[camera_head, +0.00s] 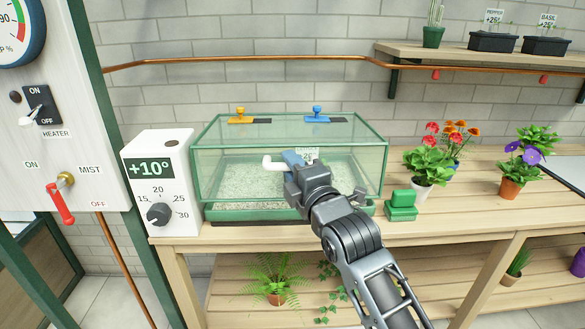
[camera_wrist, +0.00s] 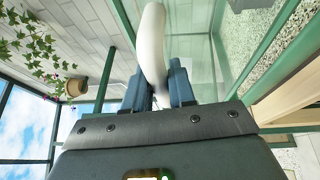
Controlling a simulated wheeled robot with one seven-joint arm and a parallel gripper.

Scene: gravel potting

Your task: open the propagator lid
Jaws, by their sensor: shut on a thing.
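The propagator (camera_head: 225,180) is a clear glass box with a green frame on the wooden bench. Its glass lid (camera_head: 280,135) looks closed, with no gap visible along its edges. A white curved handle (camera_head: 271,162) shows at the front of the box. My gripper (camera_head: 290,158) is in front of the glass with its blue fingers shut on the handle. In the wrist view the handle (camera_wrist: 153,45) runs between the two blue fingers (camera_wrist: 159,95). My gripper hides part of the front pane and a small label behind it.
A white heater box (camera_head: 162,180) with a dial stands close left of the propagator. A green block (camera_head: 401,205) and potted flowers (camera_head: 428,170) stand to its right. Orange (camera_head: 240,115) and blue (camera_head: 317,113) knobs sit on top. A copper pipe and a shelf (camera_head: 470,55) are behind and above.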

